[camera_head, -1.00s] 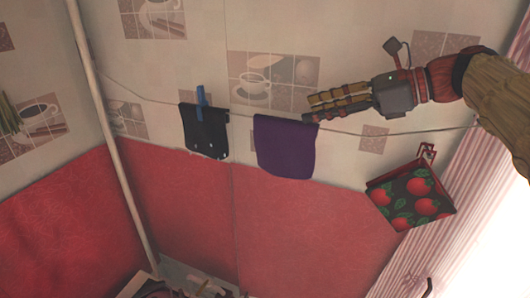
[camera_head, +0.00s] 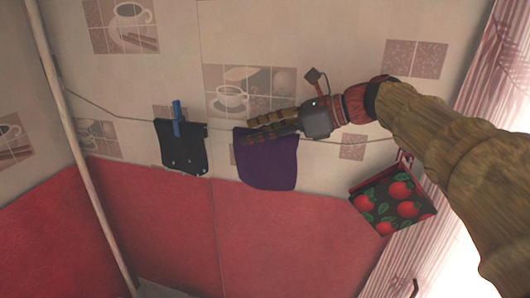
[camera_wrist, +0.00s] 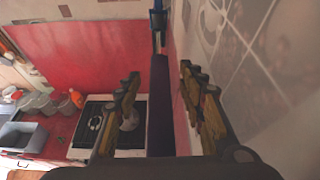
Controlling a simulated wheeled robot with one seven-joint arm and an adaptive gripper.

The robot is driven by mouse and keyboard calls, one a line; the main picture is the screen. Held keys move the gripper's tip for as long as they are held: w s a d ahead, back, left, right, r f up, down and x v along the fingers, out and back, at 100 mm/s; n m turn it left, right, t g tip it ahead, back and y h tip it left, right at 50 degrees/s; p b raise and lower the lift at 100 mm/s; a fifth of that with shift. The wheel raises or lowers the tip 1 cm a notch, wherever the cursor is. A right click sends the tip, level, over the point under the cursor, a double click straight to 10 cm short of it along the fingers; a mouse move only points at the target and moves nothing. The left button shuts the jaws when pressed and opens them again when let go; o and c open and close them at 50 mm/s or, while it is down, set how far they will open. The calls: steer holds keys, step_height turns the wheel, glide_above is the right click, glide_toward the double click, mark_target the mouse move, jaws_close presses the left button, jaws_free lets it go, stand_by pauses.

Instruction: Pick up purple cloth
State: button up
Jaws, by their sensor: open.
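The purple cloth (camera_head: 268,165) hangs over a thin line (camera_head: 340,142) along the tiled wall in the head view. My gripper (camera_head: 248,131) reaches in from the right, its fingers in front of the cloth's top edge and hiding part of it. In the wrist view my gripper (camera_wrist: 160,95) is open, with one finger on each side of the cloth (camera_wrist: 160,110). The cloth shows there edge-on, as a dark narrow strip between the fingers. I cannot tell whether a finger touches it.
A black cloth (camera_head: 182,152) with a blue clothespin (camera_head: 178,115) hangs left of the purple one. A tomato-patterned potholder (camera_head: 392,200) hangs at right, near a striped curtain (camera_head: 480,110). A pole (camera_head: 75,140) stands at left. A stove (camera_wrist: 105,125) lies below.

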steer(key=c, duration=0.3)
jaws_close()
stand_by(0.3)
